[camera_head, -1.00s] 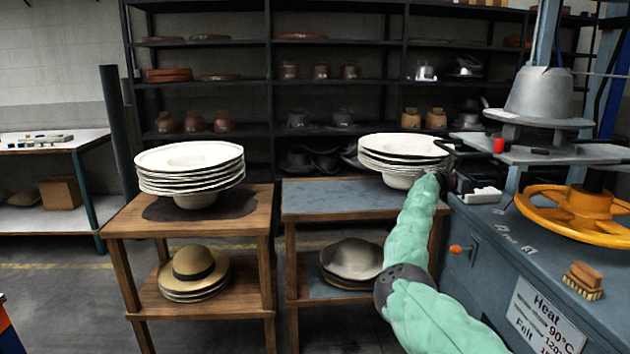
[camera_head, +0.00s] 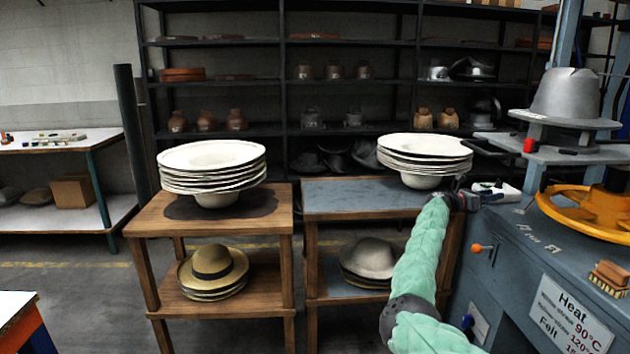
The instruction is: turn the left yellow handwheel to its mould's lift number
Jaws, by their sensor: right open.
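The yellow handwheel (camera_head: 592,213) lies flat on top of the blue press at the right edge, and its right part is cut off by the frame. A grey metal hat mould (camera_head: 566,95) stands on the plate above it. My right gripper (camera_head: 497,191) is open, in front of the press top and left of the wheel, apart from it. My green-sleeved right arm comes up from the bottom. No lift number can be read. My left gripper is not in view.
A stack of white hat blanks (camera_head: 424,155) stands on the right wooden table (camera_head: 350,195), close to my right gripper. A brush (camera_head: 608,278) lies on the press, and an orange-knobbed lever (camera_head: 477,248) sticks out of its side. Another stack (camera_head: 212,165) stands further left.

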